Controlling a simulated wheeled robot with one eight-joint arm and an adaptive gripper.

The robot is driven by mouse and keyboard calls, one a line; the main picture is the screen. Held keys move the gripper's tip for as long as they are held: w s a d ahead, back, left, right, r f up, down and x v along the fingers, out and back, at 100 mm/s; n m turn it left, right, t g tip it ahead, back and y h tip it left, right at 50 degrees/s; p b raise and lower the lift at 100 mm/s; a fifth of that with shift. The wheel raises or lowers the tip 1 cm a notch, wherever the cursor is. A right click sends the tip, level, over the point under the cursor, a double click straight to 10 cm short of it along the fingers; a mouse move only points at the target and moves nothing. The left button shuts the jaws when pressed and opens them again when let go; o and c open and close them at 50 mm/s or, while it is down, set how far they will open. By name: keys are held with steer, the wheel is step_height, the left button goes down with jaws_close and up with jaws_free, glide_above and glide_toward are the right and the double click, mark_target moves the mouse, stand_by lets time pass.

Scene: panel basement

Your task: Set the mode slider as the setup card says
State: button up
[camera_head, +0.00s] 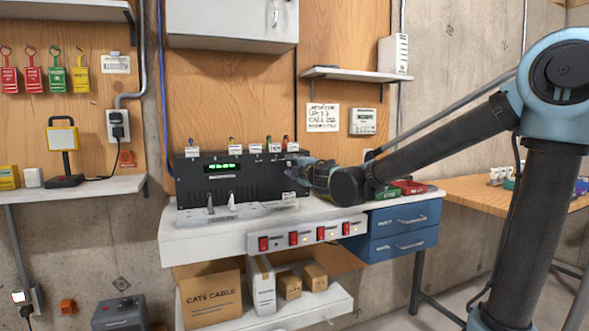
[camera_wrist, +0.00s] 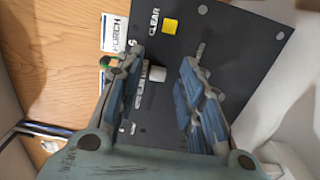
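The black control unit (camera_head: 240,180) with a lit green display (camera_head: 222,167) stands on the white bench. In the wrist view its dark panel (camera_wrist: 225,60) carries a yellow button (camera_wrist: 170,25) marked CLEAR and a small white knob (camera_wrist: 157,74), apparently the slider, with partly hidden lettering beside it. My gripper (camera_wrist: 162,64) is open, its blue fingers on either side of the knob in the picture; contact cannot be told. In the head view my gripper (camera_head: 298,170) is at the unit's right end and hides part of it. A handwritten card (camera_head: 323,117) hangs behind; its small writing is hard to read.
Several labels with coloured plugs line the unit's top; one reads PORCH (camera_wrist: 111,32). A strip of red switches (camera_head: 306,236) runs along the bench front. Red and green items (camera_head: 408,187) lie right of my gripper. A shelf (camera_head: 357,75) juts out above.

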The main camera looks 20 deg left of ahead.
steer(key=v, duration=1.1)
steer(key=shift+s+d, duration=0.1)
steer(key=shift+d, duration=0.1)
